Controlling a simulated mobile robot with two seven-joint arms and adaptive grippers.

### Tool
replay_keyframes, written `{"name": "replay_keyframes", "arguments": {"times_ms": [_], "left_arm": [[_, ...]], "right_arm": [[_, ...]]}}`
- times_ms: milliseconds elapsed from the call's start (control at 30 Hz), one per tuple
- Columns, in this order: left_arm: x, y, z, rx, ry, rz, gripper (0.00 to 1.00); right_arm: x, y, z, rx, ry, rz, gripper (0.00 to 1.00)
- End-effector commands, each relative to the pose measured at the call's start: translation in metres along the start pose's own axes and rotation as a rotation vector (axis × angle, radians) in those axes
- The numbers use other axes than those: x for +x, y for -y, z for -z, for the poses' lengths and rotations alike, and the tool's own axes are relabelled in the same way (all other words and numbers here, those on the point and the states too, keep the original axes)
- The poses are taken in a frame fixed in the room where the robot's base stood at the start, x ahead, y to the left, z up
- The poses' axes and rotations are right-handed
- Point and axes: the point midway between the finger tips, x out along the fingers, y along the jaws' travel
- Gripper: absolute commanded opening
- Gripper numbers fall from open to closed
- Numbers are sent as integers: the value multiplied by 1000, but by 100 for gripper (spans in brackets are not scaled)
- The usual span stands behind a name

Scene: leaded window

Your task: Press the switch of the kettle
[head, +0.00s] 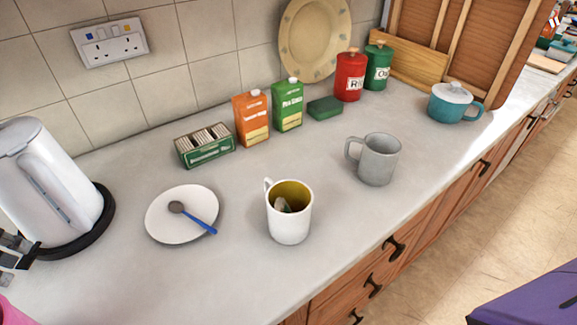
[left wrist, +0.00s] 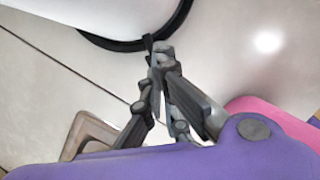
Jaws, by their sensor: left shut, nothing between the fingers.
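The white kettle (head: 48,185) stands at the left of the counter on a round black base (head: 106,215). My left gripper (head: 22,254) is at the left edge of the head view, low beside the kettle's near side. In the left wrist view, the gripper (left wrist: 161,52) is shut and empty. Its tips are at the rim of the black base (left wrist: 180,22), below the white kettle body (left wrist: 125,14). A small dark piece shows at the tips; I cannot tell whether it is the switch or whether they touch. My right gripper is out of view.
A white saucer (head: 165,225) with a spoon (head: 192,218) lies right of the kettle. A white mug (head: 289,222) and a grey mug (head: 378,160) stand further right. A tea box (head: 205,146) and cartons stand behind. A wall socket (head: 110,43) is above.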

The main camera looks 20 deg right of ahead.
Motion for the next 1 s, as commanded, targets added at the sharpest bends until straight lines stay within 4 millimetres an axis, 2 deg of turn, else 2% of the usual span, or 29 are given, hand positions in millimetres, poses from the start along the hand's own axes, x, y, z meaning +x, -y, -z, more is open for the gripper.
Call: {"name": "replay_keyframes", "arguments": {"times_ms": [333, 467, 600, 767, 867, 1000], "left_arm": [[0, 0, 0, 0, 1, -1, 0], [8, 0, 2, 0, -1, 1, 0], [25, 0, 6, 0, -3, 2, 0], [20, 0, 5, 0, 1, 0, 0], [14, -1, 11, -1, -2, -3, 0], [1, -1, 24, -1, 1, -5, 0]], "right_arm": [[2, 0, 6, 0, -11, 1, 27], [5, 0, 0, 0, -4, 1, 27], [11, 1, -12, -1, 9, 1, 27], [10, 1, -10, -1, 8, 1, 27], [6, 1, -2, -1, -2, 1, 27], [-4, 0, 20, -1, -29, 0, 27]]}}
